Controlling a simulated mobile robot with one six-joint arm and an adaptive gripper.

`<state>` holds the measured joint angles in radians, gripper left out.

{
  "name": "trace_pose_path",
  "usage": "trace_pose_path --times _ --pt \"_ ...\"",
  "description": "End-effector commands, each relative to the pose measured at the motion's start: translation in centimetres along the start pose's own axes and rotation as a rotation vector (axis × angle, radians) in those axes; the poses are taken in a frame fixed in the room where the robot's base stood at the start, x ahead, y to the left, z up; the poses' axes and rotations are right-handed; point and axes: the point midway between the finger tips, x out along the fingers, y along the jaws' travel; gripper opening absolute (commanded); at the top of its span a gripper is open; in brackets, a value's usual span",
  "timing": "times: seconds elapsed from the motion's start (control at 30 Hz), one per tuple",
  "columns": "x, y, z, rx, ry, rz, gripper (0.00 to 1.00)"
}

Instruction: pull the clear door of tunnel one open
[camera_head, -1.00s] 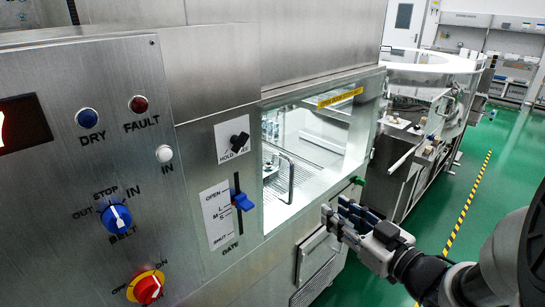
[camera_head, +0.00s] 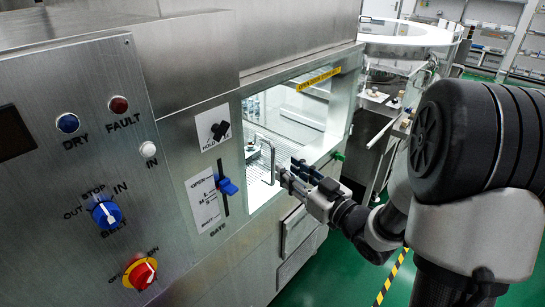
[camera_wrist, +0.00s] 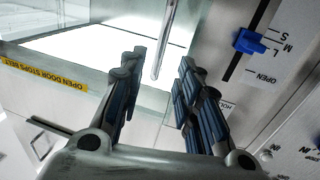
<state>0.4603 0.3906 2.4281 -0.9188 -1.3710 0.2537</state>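The clear door (camera_head: 290,125) covers the lit opening in the steel washer and looks shut. A yellow label runs along the opening's top edge. The door's upright metal bar handle (camera_head: 271,160) stands near its lower left. My gripper (camera_head: 292,172) is open and empty, just right of the handle, its fingers pointing at the door. In the wrist view the handle (camera_wrist: 164,42) shows between the two fingertips (camera_wrist: 161,72) and a little beyond them. I see no contact with it. Racked items behind the clear pane are too small to tell.
The blue gate slider (camera_head: 227,186) and the black hold knob (camera_head: 219,130) are left of the door. A control panel (camera_head: 90,180) with lamps and knobs is farther left. A green fitting (camera_head: 338,156) sits right of the opening. Green floor lies to the right.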

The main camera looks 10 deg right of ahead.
Motion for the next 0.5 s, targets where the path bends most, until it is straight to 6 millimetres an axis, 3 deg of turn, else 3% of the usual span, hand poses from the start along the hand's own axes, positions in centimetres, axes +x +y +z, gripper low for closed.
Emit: trace_pose_path --times 0.2,0.5 --pt "4.7 -0.1 0.1 -0.001 0.001 -0.003 0.31" --pt "7.7 0.0 0.1 0.001 -0.001 0.0 0.31"
